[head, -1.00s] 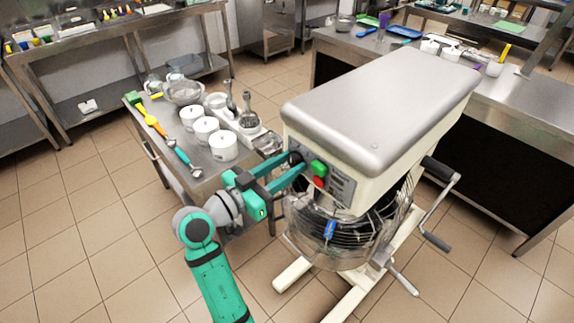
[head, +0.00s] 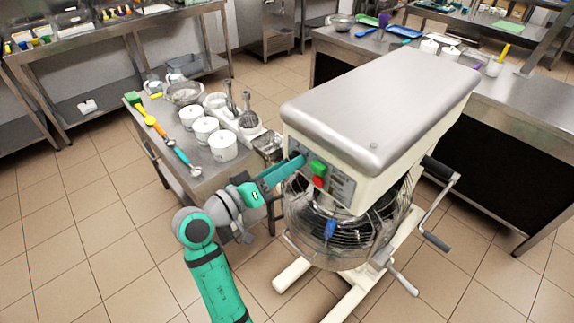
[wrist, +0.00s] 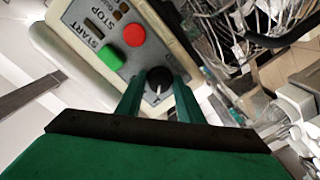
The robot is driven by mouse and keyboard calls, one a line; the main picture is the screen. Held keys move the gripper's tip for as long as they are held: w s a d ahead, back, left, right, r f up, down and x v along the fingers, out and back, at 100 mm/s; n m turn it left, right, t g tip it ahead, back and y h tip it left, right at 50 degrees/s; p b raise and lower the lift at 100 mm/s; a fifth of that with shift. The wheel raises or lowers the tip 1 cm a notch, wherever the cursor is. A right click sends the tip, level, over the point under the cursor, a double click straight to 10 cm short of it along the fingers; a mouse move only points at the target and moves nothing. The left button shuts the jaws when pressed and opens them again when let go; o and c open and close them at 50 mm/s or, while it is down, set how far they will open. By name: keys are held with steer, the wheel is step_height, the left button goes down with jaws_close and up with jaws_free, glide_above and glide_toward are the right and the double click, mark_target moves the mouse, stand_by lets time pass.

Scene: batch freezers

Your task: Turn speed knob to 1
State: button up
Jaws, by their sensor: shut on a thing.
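The mixer (head: 375,110) stands in the middle right of the head view, with a cream body and a grey metal top. Its black speed knob (wrist: 159,79) with a white pointer line shows in the wrist view, on the grey panel below the red and green buttons. My gripper (wrist: 158,88) has its two green fingers on either side of the knob and is shut on it. In the head view my gripper (head: 299,161) reaches the panel from the left; the fingers largely hide the knob there. The numbers around the knob are not readable.
The green start button (head: 318,167) and red stop button (head: 319,182) sit close beside my fingers. The wire bowl guard (head: 350,225) is just below. A steel table (head: 150,130) with white pots (head: 222,146) stands to the left. Floor at lower left is clear.

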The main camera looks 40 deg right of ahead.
steer(key=shift+n, duration=0.6)
steer(key=o, duration=0.9)
steer(key=s+a, duration=0.1)
steer(key=a, duration=1)
steer(key=shift+f, duration=0.1)
